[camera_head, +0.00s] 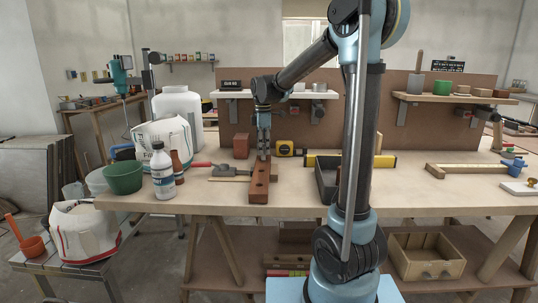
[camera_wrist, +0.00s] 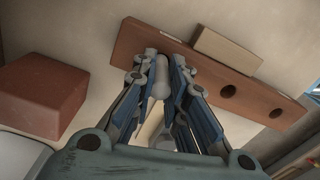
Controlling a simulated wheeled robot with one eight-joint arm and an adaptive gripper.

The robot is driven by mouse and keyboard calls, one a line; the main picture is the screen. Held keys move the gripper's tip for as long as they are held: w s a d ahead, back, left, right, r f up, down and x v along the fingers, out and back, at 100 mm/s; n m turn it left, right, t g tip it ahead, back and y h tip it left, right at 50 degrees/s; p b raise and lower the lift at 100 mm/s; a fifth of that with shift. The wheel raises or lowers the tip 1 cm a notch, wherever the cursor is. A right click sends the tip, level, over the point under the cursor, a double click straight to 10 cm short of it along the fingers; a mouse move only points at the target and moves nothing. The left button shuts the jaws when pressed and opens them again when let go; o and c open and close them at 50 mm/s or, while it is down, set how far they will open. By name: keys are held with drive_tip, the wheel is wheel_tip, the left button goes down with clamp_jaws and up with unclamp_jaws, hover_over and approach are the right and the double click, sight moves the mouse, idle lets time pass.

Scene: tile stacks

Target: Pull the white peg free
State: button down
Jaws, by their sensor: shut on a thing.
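The white peg (camera_wrist: 161,80) is a pale round rod between my fingertips in the wrist view. My gripper (camera_head: 264,148) is shut on it, pointing down over the far part of a long red-brown wooden board (camera_head: 259,187). In the wrist view the board (camera_wrist: 250,99) shows two dark empty holes to the right of the peg. The peg's lower end is at the board near its left end; I cannot tell whether it is in a hole. In the head view the fingers mostly hide the peg.
A beige block (camera_wrist: 228,49) lies against the board. A red-brown brick (camera_head: 241,146) stands left of my gripper. A trowel (camera_head: 229,170), white bottle (camera_head: 162,170) and green bowl (camera_head: 123,177) are further left.

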drive_tip(key=shift+r, duration=0.7)
idle(0.6)
drive_tip(key=shift+r, duration=2.9)
